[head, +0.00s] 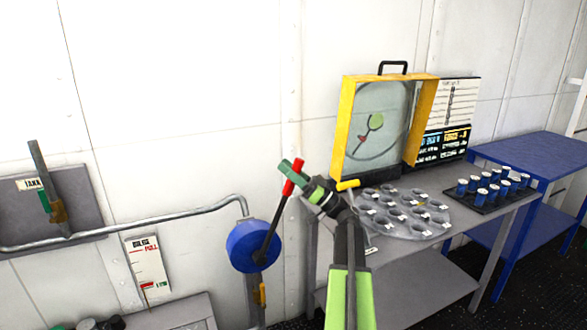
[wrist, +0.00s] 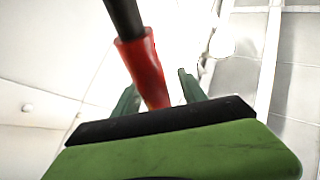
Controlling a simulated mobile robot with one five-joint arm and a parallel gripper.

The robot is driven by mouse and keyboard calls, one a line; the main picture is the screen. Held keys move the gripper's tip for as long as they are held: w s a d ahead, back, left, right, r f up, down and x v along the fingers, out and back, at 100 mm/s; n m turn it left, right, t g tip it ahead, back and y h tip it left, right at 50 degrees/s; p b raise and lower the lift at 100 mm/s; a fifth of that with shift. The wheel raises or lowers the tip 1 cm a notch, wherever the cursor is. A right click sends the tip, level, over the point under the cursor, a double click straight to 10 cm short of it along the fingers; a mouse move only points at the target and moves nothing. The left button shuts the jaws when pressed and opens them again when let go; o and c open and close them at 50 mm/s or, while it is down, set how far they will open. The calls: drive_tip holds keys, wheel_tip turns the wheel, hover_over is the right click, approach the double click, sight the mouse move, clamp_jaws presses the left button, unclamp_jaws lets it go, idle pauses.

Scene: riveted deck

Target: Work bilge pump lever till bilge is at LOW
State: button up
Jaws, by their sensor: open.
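The bilge pump is a round blue housing (head: 250,246) on the wall, with a dark lever (head: 268,232) leaning up and right to a red grip (head: 293,177). My gripper (head: 291,171) is open at the red grip. In the wrist view the red grip (wrist: 142,66) runs down between the two green fingers (wrist: 158,92); whether they touch it I cannot tell. The white bilge gauge (head: 147,264) hangs left of the pump, with red lettering near its top and small red and green marks near its bottom. Its exact reading is too small to tell.
A tank panel (head: 70,208) with another lever (head: 45,175) is at the left, and a pipe (head: 140,222) runs from there to the pump. A grey table (head: 425,275) at the right bears a yellow case (head: 346,125), a round holed plate (head: 400,228) and blue cups (head: 483,194).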

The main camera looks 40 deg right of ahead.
drive_tip(key=s+d+f+b, duration=0.1)
drive_tip(key=s+d, duration=0.3)
drive_tip(key=s, duration=0.3)
drive_tip(key=s+d+f+b, duration=0.2)
drive_tip(key=s+d, duration=0.2)
drive_tip(key=s, duration=0.2)
drive_tip(key=shift+s+d, duration=0.25)
drive_tip(key=shift+s, duration=0.15)
